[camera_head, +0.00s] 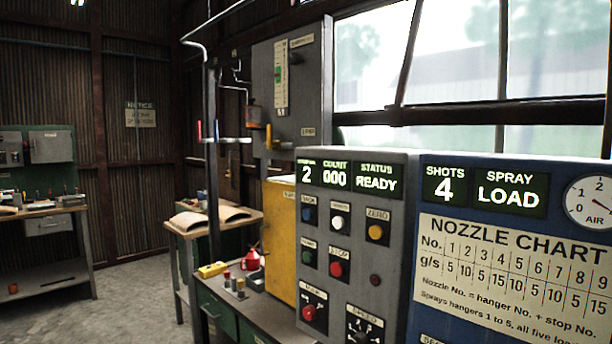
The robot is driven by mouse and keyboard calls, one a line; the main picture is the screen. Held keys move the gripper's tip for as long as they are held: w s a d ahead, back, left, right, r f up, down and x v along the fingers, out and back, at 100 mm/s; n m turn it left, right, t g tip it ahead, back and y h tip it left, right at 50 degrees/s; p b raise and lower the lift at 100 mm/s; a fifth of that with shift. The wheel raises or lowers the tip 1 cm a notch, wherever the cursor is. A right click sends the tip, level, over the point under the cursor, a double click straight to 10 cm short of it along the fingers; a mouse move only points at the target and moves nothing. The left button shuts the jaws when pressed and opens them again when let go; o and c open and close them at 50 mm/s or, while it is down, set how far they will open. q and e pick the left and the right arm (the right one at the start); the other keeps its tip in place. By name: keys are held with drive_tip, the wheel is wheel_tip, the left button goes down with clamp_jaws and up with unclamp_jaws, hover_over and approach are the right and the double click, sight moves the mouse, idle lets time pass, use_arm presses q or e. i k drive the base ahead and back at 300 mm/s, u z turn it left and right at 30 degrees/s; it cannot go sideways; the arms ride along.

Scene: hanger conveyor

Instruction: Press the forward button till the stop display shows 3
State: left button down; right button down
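The grey control panel (352,225) stands right of the middle in the head view. Its small display at the top left (307,174) reads 2; the label above it is too small to read surely. The count display (335,175) reads 000 and the status display (376,180) reads READY. A green button (307,257) sits in the left column, under a small blurred label that may be the forward one. A blue button (308,214) sits above it. Neither of my grippers is in view.
White (340,222), yellow (376,232) and red stop (336,269) buttons sit close by, with knobs below. A blue spray panel (430,240) at the right shows SHOTS 4 and SPRAY LOAD, above a nozzle chart (510,270). A bench with small items stands left of the panel.

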sight(338, 223)
drive_tip(key=k, duration=1.3)
drive_tip(key=u, duration=0.75)
drive_tip(key=i, duration=0.65)
drive_tip(key=u, duration=0.7)
drive_tip(key=i, duration=0.85)
drive_tip(key=z, duration=0.95)
drive_tip(key=i, duration=0.4)
drive_tip(key=z, duration=0.35)
